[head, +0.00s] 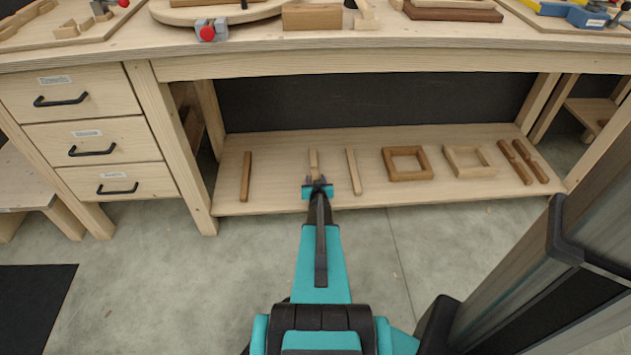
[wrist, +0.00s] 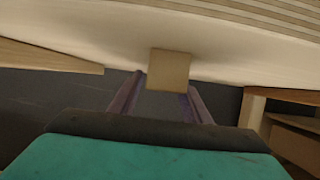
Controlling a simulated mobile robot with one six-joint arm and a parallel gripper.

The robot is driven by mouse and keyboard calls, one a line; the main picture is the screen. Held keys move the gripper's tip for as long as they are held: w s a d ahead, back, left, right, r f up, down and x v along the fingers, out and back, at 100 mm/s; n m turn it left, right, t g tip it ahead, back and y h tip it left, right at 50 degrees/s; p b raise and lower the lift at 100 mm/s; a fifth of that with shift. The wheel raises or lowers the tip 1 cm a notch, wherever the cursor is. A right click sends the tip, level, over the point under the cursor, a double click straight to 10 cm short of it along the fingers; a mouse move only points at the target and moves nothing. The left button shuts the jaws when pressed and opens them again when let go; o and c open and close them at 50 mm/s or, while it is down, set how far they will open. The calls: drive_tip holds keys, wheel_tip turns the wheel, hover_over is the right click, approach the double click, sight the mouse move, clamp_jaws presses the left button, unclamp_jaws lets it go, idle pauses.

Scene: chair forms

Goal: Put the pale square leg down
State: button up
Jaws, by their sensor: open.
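The pale square leg (head: 313,156) is a short light wooden bar on the low shelf under the workbench, in the head view. Its near part is hidden behind my gripper (head: 318,181). In the wrist view its square end (wrist: 169,70) faces me at the shelf, between the tips of my gripper's two fingers (wrist: 166,82). The fingers are open, with a gap on both sides of the leg. A second pale leg (head: 353,170) lies just to the right, apart from my gripper.
The low shelf (head: 280,195) also bears a brown leg (head: 246,176), a brown frame (head: 407,163), a pale frame (head: 469,161) and brown bars (head: 523,162). Drawers (head: 95,143) stand at left. The bench top (head: 400,50) overhangs the shelf.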

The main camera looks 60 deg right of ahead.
drive_tip(key=shift+p+v, duration=0.9)
drive_tip(key=shift+v, duration=5.15)
drive_tip(key=shift+w+r, duration=0.1)
drive_tip(key=shift+w, duration=0.05)
